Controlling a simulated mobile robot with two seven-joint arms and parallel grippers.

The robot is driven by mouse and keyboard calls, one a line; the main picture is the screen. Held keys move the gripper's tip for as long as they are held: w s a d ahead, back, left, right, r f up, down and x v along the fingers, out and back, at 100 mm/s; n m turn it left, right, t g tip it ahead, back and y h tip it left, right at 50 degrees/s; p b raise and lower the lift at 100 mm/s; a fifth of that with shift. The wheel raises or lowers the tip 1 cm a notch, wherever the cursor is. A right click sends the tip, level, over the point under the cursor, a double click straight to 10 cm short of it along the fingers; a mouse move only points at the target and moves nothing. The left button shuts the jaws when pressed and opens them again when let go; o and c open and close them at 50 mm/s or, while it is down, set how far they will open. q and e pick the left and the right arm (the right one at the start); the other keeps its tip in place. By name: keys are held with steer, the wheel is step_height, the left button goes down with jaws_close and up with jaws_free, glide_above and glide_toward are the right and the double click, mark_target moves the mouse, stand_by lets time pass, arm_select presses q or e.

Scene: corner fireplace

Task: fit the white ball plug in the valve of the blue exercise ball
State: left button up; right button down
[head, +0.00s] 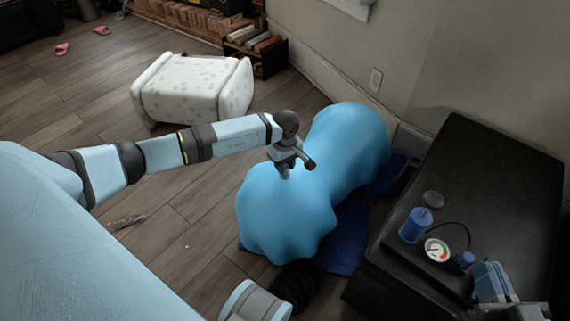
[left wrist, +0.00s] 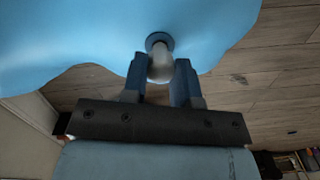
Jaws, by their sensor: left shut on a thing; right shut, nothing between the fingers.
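The blue exercise ball (head: 285,212) is a lumpy, peanut-like shape on a dark blue mat (head: 347,240); it also fills the top of the left wrist view (left wrist: 85,35). My left gripper (head: 288,172) is at the ball's upper left side. In the left wrist view its fingers (left wrist: 161,75) are shut on the white plug (left wrist: 161,66). The plug's far end meets the dark blue valve ring (left wrist: 158,39); I cannot tell how deep it sits. My right gripper (head: 492,283) is shut and empty at the lower right, partly cut off by the frame.
A black chest (head: 480,190) stands right of the ball, bearing a blue cylinder (head: 412,227), a pressure gauge (head: 437,249) and a dark disc (head: 433,199). A white patterned ottoman (head: 190,90) stands behind. Wooden floor is mostly clear at left, with pink slippers (head: 62,49) far off.

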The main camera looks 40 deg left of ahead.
arm_select(q)
steer(key=shift+f+b, duration=0.4)
steer(key=shift+f, duration=0.2)
arm_select(e)
steer(key=shift+s+f, duration=0.1)
steer(key=shift+f, duration=0.55)
arm_select(q)
steer(key=shift+f+b, duration=0.4)
steer(key=shift+f, duration=0.1)
arm_select(e)
steer(key=shift+f, duration=0.2)
arm_select(q)
steer(key=o, duration=1)
steer(key=shift+r+p, duration=0.4)
steer(key=shift+r, duration=0.25)
step_height(320, 180, up, 13)
steer(key=p, duration=0.5)
steer(key=shift+f, duration=0.15)
arm_select(e)
steer(key=shift+s+a+r+m+g+h, duration=0.15)
steer(key=shift+s+a+r+m+g, duration=0.1)
steer(key=shift+s+r+m, duration=0.25)
steer(key=shift+s+a+r+m+g+h, duration=0.15)
steer(key=shift+s+a+r+m+g, duration=0.1)
steer(key=shift+s+r+m, duration=0.25)
